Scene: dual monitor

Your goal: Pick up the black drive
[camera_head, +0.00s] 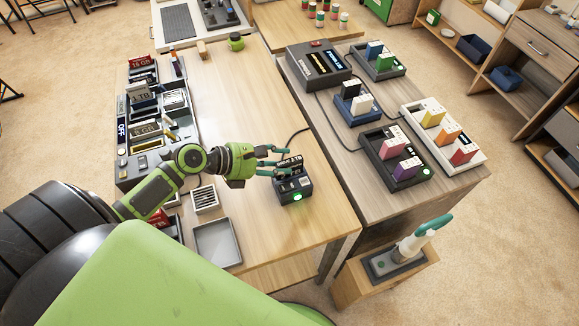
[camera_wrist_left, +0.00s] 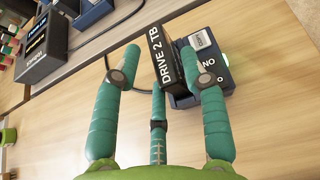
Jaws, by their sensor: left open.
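The black drive (camera_head: 290,163), labelled "DRIVE 2 TB", stands upright in a small dark dock (camera_head: 297,188) with a green light on the wooden table. My left gripper (camera_head: 281,161) is open at the drive, its teal fingers reaching in from the left. In the left wrist view, the drive (camera_wrist_left: 166,61) lies between the spread fingertips of the gripper (camera_wrist_left: 162,49), closer to the right finger. I cannot tell whether that finger touches it. The dock (camera_wrist_left: 184,101) is partly hidden behind the fingers. My right gripper is not in view.
A grey organizer (camera_head: 124,168) with several drives stands along the table's left side. An empty grey tray (camera_head: 217,243) lies near the front. On the right table are a dark box (camera_head: 319,68) and several docks with coloured drives.

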